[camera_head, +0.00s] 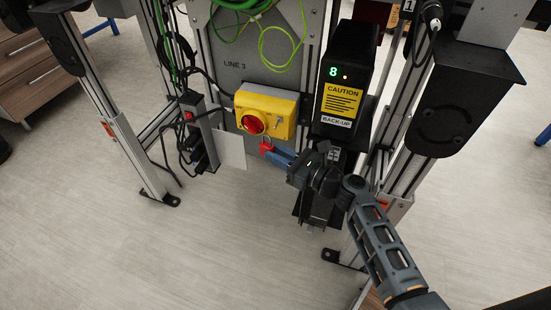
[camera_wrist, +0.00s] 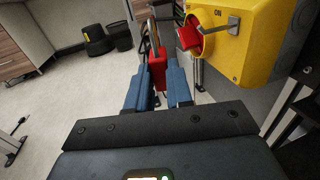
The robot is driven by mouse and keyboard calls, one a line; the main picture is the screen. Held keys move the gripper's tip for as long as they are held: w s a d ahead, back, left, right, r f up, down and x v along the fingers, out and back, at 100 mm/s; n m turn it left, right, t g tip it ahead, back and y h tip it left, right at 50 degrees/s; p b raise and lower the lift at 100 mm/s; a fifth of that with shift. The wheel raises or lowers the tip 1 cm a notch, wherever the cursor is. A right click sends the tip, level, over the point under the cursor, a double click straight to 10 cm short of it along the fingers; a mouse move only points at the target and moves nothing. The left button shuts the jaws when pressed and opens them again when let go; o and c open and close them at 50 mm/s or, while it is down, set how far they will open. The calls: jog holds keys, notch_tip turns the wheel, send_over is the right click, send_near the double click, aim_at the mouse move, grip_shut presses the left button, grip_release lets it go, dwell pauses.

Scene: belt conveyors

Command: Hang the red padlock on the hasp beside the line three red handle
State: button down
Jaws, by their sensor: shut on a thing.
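The red padlock (camera_head: 266,147) is between the tips of my gripper (camera_head: 273,152), just below the yellow switch box (camera_head: 277,103). In the wrist view the padlock (camera_wrist: 157,72) is upright, with its metal shackle (camera_wrist: 154,34) pointing up, and the blue fingers (camera_wrist: 157,80) are shut on its sides. The red handle (camera_head: 253,124) is on the front of the box; it also shows in the wrist view (camera_wrist: 190,37). A metal bracket (camera_wrist: 222,25) beside the handle looks like the hasp. The shackle appears apart from it. Whether the shackle is open is unclear.
The grey panel (camera_head: 236,72) behind is marked LINE 3. A black unit (camera_head: 343,75) with a caution label stands right of the yellow box. Cables and a power strip (camera_head: 192,130) are at left. Frame posts stand on both sides. The floor in front is clear.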

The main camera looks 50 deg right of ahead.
jog(key=w+d+f+b, duration=0.1)
jog(key=w+d+b, duration=0.1)
jog(key=d, duration=0.4)
jog(key=shift+w+d+f+b, duration=0.2)
jog(key=shift+d+f+b, duration=0.15)
jog(key=shift+b, duration=0.1)
dwell(0.4)
dwell(0.5)
jog(key=c, duration=0.9)
grip_release()
jog(key=shift+c, duration=0.2)
jog(key=shift+d, duration=0.1)
